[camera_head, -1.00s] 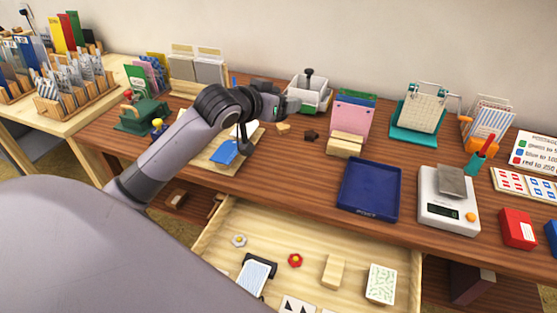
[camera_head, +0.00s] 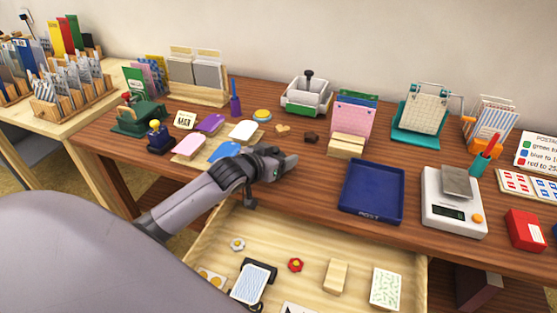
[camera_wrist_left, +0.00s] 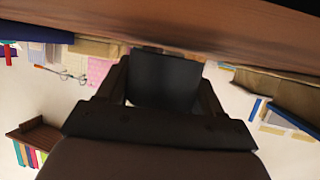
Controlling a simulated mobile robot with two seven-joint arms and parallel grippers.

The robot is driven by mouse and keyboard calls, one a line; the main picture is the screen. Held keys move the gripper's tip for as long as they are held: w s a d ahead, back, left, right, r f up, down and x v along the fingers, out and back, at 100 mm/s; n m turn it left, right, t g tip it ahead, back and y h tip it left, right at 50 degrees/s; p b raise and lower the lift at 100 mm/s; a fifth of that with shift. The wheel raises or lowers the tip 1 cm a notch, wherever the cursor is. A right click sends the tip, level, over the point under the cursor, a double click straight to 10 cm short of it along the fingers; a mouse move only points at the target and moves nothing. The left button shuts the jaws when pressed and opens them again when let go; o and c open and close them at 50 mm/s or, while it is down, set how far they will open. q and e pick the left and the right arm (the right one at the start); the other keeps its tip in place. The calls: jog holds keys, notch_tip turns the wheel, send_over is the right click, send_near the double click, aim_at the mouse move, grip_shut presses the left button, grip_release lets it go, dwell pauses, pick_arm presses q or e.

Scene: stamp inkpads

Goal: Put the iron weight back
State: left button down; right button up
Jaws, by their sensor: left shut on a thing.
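My left gripper (camera_head: 288,166) is over the front part of the brown desk, above the back of the open drawer and left of the blue tray. In the left wrist view, its two fingers are closed on a dark, flat-faced block (camera_wrist_left: 164,80), which looks like the iron weight. In the head view the gripper and arm hide this block. The open wooden drawer (camera_head: 408,262) lies below and in front of the gripper. My right gripper is not in view.
A blue tray (camera_head: 343,204) and a white scale (camera_head: 445,216) bearing a grey block (camera_head: 458,182) are to the right.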

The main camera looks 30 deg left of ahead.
pick_arm(q)
jog(key=shift+w+f, duration=0.1)
dwell(0.3)
jog(key=shift+c, duration=0.8)
grip_release()
jog(key=shift+f, duration=0.3)
jog(key=shift+r, duration=0.15)
jog(key=p+v, duration=0.1)
jog(key=v, duration=1.1)
jog(key=shift+p, duration=0.35)
